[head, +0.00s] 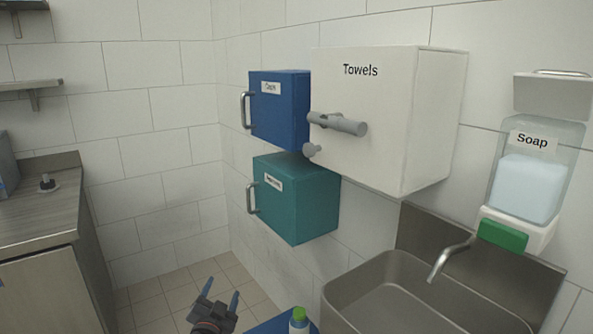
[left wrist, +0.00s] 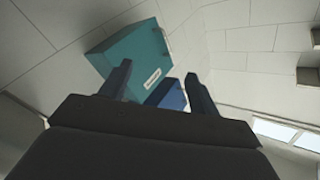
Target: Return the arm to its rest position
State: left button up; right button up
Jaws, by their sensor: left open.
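My left gripper (head: 221,291) is low at the bottom of the head view, over the tiled floor, with its two fingers apart. It is open and nothing shows between its fingers. In the left wrist view the gripper (left wrist: 158,88) also shows spread fingers, with wall boxes beyond them. My right gripper is in neither view.
A blue box (head: 290,112), a teal box (head: 305,205) and a white towel box (head: 433,120) hang on the walls. A sink (head: 345,285) and soap dispenser (head: 530,185) are at right. A counter (head: 35,215) stands at left. A green-capped bottle (head: 299,318) is at the bottom.

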pick_arm(q)
jog(key=s+a+f+n+g+y+p, duration=0.1)
jog(key=s+f+n+g+p, duration=0.2)
jog(key=s, duration=0.4)
jog(key=s+a+f+n+g+y+p, duration=0.1)
jog(key=s+f+n+g+p, duration=0.2)
jog(key=s+f, duration=0.4)
jog(key=s+d+g+h+p, duration=0.1)
jog(key=s+d+g+p, duration=0.1)
jog(key=s, duration=0.7)
jog(key=s+d+g+p, duration=0.2)
jog(key=s+g, duration=0.3)
jog(key=s, duration=0.4)
jog(key=s+d+f+g+h+p, duration=0.1)
jog(key=s+d+g+p, duration=0.1)
jog(key=s, duration=0.8)
jog(key=shift+d+m+g+h, duration=0.3)
jog(key=shift+d+m+g, duration=0.1)
jog(key=shift+d+g, duration=0.4)
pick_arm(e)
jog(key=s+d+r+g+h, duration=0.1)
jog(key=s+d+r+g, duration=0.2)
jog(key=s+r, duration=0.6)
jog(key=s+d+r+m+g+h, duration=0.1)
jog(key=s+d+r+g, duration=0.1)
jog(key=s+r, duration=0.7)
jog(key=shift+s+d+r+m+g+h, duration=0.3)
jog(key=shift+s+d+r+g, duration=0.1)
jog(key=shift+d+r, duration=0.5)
